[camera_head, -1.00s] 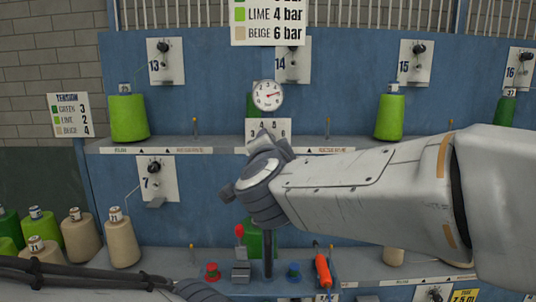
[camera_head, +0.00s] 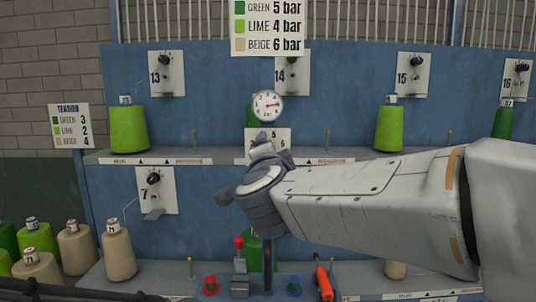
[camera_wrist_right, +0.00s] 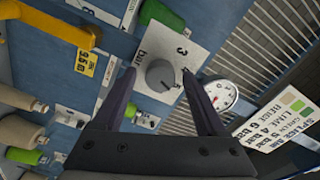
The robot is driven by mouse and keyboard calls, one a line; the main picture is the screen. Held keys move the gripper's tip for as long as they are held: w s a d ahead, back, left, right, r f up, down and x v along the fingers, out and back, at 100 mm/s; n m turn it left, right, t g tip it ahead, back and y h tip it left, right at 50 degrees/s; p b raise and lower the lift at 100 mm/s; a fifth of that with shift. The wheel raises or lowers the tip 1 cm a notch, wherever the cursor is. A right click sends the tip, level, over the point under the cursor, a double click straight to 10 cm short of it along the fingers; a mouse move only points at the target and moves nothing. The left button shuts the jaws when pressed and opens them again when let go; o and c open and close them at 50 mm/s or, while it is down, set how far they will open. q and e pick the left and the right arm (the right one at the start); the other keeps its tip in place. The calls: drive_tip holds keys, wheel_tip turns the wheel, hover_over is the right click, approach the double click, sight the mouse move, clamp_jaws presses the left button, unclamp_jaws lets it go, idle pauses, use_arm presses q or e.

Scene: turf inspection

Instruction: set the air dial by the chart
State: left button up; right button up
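The chart (camera_head: 267,27) at the top of the head view reads green 5 bar, lime 4 bar, beige 6 bar; it also shows in the right wrist view (camera_wrist_right: 287,116). A round gauge (camera_head: 267,105) hangs below it, its red needle pointing roughly right; I cannot read the value exactly. The numbered dial plate (camera_head: 282,137) is below the gauge, mostly hidden by my right wrist. In the right wrist view, my right gripper (camera_wrist_right: 159,72) is open, its fingers on either side of the grey dial knob (camera_wrist_right: 160,75), with no clear contact. My left gripper is out of view.
A tension chart (camera_head: 70,126) hangs at the left. Lime cones (camera_head: 128,130) stand on the upper shelf (camera_head: 190,154). Beige cones (camera_head: 118,252) stand lower left. A red lever (camera_head: 239,243), red and blue buttons and an orange-handled tool (camera_head: 323,283) are on the lower ledge.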

drive_tip(key=s+b, duration=0.1)
drive_tip(key=s, duration=0.9)
drive_tip(key=shift+s, duration=0.25)
